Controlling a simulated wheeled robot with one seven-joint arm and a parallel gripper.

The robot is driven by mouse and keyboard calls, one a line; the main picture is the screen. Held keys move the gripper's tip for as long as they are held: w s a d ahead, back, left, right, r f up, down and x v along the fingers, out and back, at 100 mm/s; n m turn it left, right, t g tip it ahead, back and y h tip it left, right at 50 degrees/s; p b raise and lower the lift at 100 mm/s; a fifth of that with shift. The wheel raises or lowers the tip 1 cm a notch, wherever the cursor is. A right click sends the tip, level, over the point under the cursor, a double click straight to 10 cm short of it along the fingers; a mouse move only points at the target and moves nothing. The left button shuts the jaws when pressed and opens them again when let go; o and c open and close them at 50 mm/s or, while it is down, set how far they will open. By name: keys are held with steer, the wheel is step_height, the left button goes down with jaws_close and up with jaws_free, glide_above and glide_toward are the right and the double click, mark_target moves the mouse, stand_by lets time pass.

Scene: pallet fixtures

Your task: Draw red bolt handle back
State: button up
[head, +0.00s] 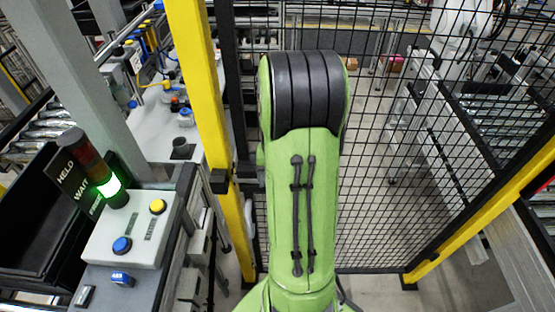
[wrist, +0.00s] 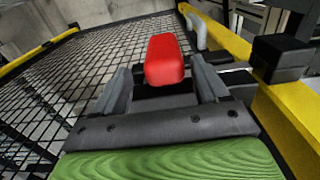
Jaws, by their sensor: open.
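The red bolt handle (wrist: 165,60) is a red block in the upper middle of the wrist view. It lies ahead of and between the two grey fingers of my gripper (wrist: 159,82), which is open. Gaps show between the fingers and the red handle. Dark bolt hardware shows partly behind the handle and fingers. In the head view my green arm stands in the middle, and the red handle and my gripper are hidden behind it.
A black mesh fence (head: 400,110) with yellow posts (head: 205,90) stands close around the arm. In the wrist view a black block (wrist: 281,55) sits on the yellow post (wrist: 290,112) at right. A grey control box (head: 130,232) with blue and yellow buttons stands at left.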

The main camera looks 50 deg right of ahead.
step_height(320, 180, up, 10)
steer(key=shift+r+p, duration=0.25)
steer(key=shift+p, duration=0.05)
steer(key=shift+s, duration=0.1)
